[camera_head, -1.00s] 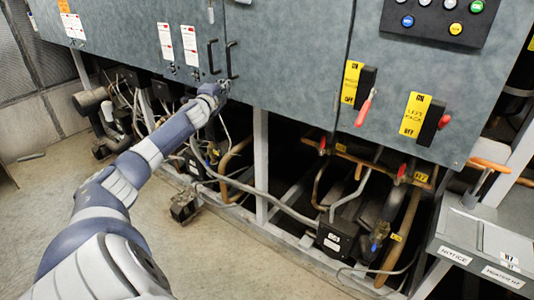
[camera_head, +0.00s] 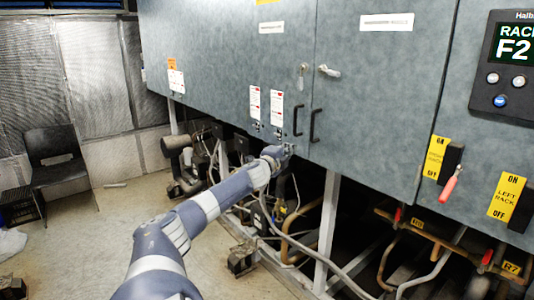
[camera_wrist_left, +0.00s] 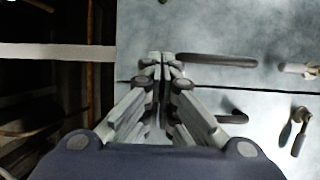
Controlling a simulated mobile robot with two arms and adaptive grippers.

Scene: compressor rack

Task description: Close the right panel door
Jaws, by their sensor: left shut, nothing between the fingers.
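The right panel door (camera_head: 385,110) is the grey-blue door right of the central seam; it looks flush or nearly flush with the left panel door (camera_head: 235,60). Each door has a dark vertical handle beside the seam, the left one (camera_head: 297,120) and the right one (camera_head: 314,126). My left gripper (camera_head: 287,149) is just below the handles, at the doors' lower edge. In the left wrist view its fingers (camera_wrist_left: 160,62) are together and empty, close to the seam and one handle (camera_wrist_left: 216,60). Contact with the door cannot be told. My right gripper is not in view.
A silver latch (camera_head: 330,71) sits on the right door, level, and another (camera_head: 302,74) hangs down on the left door. Pipes and valves fill the open space under the cabinet. A red-handled switch (camera_head: 450,185) is at right. A chair (camera_head: 55,158) stands far left.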

